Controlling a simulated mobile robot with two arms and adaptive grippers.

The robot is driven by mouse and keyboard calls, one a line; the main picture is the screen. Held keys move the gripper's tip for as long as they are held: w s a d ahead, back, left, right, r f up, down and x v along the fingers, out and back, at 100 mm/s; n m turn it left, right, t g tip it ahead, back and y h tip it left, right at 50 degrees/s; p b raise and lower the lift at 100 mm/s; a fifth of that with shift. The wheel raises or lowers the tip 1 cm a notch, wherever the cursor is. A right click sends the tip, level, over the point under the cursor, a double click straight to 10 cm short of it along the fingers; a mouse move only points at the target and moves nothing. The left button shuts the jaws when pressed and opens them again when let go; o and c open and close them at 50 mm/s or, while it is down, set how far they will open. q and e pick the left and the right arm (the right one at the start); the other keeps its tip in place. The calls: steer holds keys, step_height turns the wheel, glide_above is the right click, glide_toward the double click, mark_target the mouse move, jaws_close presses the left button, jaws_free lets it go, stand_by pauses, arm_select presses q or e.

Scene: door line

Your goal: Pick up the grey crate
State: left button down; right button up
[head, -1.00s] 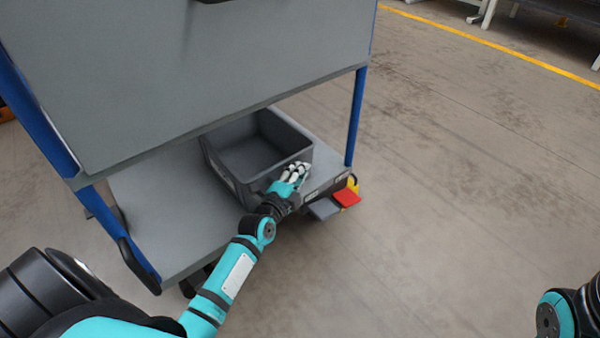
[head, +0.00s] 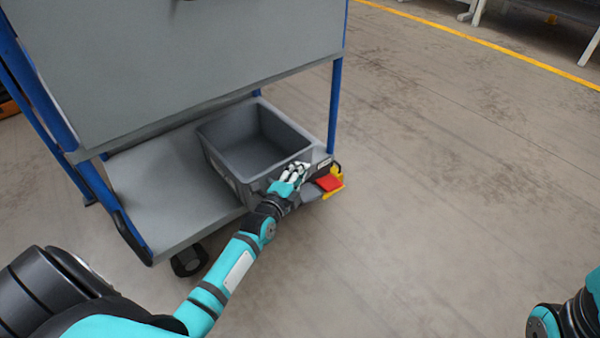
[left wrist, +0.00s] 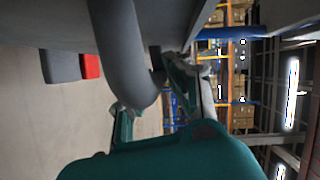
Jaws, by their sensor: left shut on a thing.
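The grey crate (head: 219,161) is an open, empty-looking bin on the lower shelf (head: 165,205) of a trolley. Its near side lies at the shelf's front edge and seems to stick out past it. My left gripper (head: 296,172) is shut on the crate's rim at the near right side. In the left wrist view the crate's thick grey rim (left wrist: 125,50) passes between the fingers (left wrist: 150,95). Part of my right arm shows at the lower right of the head view, but its gripper is outside the picture.
The trolley has a grey upper panel (head: 190,60) above the crate and blue posts (head: 335,105). A black wheel (head: 189,261) is under the shelf. Red and yellow pedals (head: 328,183) sit near the gripper. The floor to the right is clear up to a yellow line.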

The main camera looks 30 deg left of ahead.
arm_select(q)
steer(key=c, duration=1.2)
jaws_free()
steer(key=shift+s, duration=0.1)
steer(key=s, duration=1.1)
steer(key=shift+s+d+r, duration=0.35)
steer(key=shift+s+r, duration=0.05)
steer(key=shift+r, duration=0.05)
